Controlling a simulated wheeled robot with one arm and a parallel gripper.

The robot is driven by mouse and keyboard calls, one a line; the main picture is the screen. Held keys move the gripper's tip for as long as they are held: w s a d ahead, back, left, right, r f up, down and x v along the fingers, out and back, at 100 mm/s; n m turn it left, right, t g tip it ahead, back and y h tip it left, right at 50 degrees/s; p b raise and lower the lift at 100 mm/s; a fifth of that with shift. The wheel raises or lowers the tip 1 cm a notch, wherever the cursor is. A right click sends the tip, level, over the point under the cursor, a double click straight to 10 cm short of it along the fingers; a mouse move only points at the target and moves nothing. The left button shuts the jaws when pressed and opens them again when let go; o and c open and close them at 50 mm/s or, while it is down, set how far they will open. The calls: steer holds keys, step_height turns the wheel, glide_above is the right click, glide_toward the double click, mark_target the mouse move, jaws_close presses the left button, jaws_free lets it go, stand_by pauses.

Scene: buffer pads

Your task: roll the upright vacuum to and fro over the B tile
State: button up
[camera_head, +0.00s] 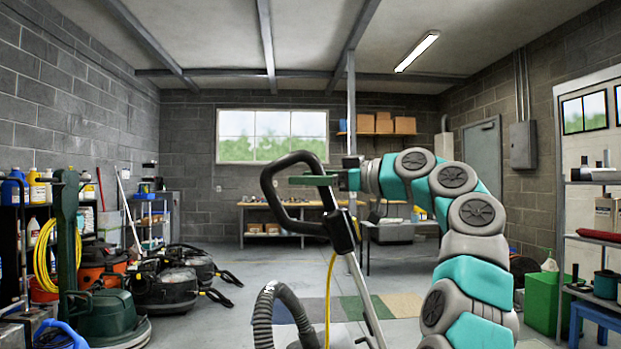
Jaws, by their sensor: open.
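The upright vacuum shows its black loop handle (275,203) in the middle foreground, with a silver tube, a yellow cord and a ribbed grey hose (264,318) below. Its lower body is cut off by the bottom edge. My gripper (312,180) is open, with its green fingers at the upper right side of the loop. The fingers overlap the handle in the picture; whether they touch it I cannot tell. No letter is legible, so I cannot tell which is the B tile.
Several floor machines (172,285) and a green machine (105,315) crowd the left floor. A workbench (275,207) stands at the back. A green bin (542,302) and shelves (600,237) are at right. Grey floor is open left of the tiles.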

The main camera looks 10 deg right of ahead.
steer(key=v, duration=0.7)
steer(key=shift+s+d+b, duration=0.2)
steer(key=shift+d+b, duration=0.1)
steer(key=shift+d, duration=0.05)
